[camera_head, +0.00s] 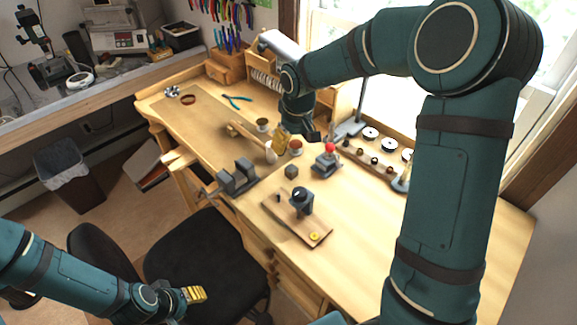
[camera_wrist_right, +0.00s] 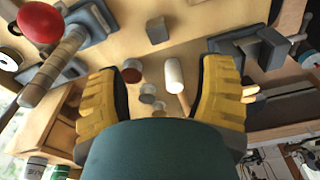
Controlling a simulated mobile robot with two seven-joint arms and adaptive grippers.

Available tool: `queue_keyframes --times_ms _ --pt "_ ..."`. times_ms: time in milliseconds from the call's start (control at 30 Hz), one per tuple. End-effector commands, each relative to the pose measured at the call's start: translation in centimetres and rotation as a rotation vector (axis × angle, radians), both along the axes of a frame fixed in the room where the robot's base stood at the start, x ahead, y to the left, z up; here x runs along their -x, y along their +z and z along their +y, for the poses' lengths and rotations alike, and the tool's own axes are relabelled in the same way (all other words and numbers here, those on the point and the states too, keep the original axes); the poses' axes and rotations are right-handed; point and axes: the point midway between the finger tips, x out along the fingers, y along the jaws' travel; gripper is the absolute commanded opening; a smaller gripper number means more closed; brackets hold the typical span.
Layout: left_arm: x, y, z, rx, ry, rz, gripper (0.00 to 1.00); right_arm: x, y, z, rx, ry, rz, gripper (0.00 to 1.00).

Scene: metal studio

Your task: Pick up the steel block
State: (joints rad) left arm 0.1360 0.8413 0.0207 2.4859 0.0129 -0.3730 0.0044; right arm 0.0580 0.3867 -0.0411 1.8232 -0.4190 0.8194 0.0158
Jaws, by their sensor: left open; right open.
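The steel block, a small dark grey cube (camera_head: 291,171), sits on the wooden workbench (camera_head: 370,230) between the vise and the red-knobbed tool. It also shows in the right wrist view (camera_wrist_right: 157,30), at the top middle beyond the fingertips. My right gripper (camera_head: 282,138) is over the bench, farther back than the block and apart from it. In its wrist view the yellow fingers (camera_wrist_right: 160,85) are spread wide with no block between them. My left gripper (camera_head: 197,294) is open, low over the black chair and away from the bench.
A grey vise (camera_head: 237,177) stands left of the block, and a tool with a red knob (camera_head: 329,149) right of it. A mallet (camera_wrist_right: 174,75) and small cups (camera_head: 296,147) are near the right gripper. A wooden board (camera_head: 311,232) with a dark device lies in front.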

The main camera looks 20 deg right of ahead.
Motion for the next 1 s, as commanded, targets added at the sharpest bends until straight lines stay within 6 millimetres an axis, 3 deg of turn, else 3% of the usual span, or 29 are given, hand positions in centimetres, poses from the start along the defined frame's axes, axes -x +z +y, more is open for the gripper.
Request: queue_keyframes --times_ms 100,300,633,900,1000 --pt "0.0 -0.3 0.0 -0.001 0.000 0.001 0.47 -0.2 -2.6 0.0 0.000 -0.001 0.005 0.68" --pt "0.0 -0.6 0.0 -0.001 0.000 0.000 0.47 -0.6 -5.8 0.1 -0.001 -0.001 0.003 0.68" --pt "0.0 -0.7 0.0 -0.001 0.000 0.000 0.47 -0.8 -7.7 0.0 0.000 0.000 0.003 0.68" --pt "0.0 -0.9 0.0 -0.002 0.000 0.000 0.47 -1.2 -11.4 -0.1 0.000 0.000 0.002 0.68" --pt "0.0 -0.9 -0.1 -0.002 0.000 0.000 0.47 -1.3 -12.0 -0.1 0.000 0.000 0.001 0.68"
